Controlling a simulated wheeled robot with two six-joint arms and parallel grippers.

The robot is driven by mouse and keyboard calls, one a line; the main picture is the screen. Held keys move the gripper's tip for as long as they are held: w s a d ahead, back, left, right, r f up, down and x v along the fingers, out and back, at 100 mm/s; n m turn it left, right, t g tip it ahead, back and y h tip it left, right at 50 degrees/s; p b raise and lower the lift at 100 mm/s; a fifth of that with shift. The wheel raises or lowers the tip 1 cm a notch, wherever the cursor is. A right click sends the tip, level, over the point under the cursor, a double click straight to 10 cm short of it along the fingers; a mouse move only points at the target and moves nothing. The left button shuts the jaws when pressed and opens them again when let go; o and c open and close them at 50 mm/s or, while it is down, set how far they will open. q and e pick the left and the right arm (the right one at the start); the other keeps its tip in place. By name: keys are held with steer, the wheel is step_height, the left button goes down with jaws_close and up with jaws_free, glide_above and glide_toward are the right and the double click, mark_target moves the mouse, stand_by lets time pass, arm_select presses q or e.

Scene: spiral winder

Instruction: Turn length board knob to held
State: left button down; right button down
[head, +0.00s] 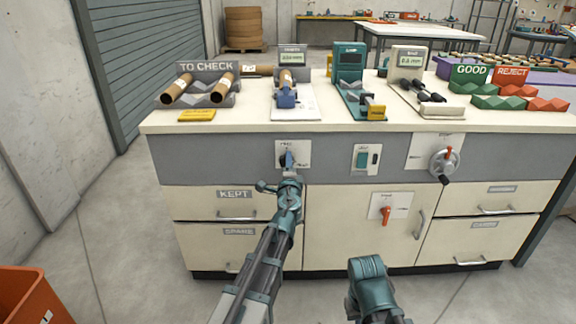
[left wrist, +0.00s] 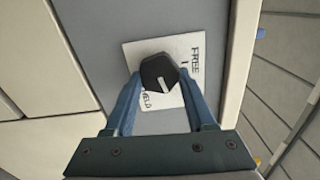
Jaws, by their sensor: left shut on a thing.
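The length board knob is black with a white pointer mark; in the left wrist view the knob (left wrist: 156,70) sits on a white plate (left wrist: 133,52) with printed words, FREE at the right and HELD at the lower left. The mark lies on the knob's lower side, pointing down and slightly right, between the two words. My left gripper (left wrist: 158,78) is shut on the knob, one blue finger on each side. In the head view my left gripper (head: 288,160) is at the plate (head: 304,149) on the bench front and hides most of the knob.
A switch plate (head: 366,160), a crank wheel (head: 444,162) and a red handle (head: 386,212) are on the bench front to the right. Drawers marked KEPT (head: 234,195) are below left. Gauges and trays fill the bench top. An orange bin (head: 30,295) stands lower left.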

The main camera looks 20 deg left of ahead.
arm_select(q)
steer(key=shift+s+f+m, duration=0.1)
steer(key=shift+m, duration=2)
steer(key=shift+f+m, duration=0.1)
steer(key=shift+m, duration=2)
arm_select(e)
steer(key=shift+f, duration=0.2)
arm_select(q)
steer(key=shift+m, duration=0.3)
steer(key=shift+c, duration=1.1)
jaws_free()
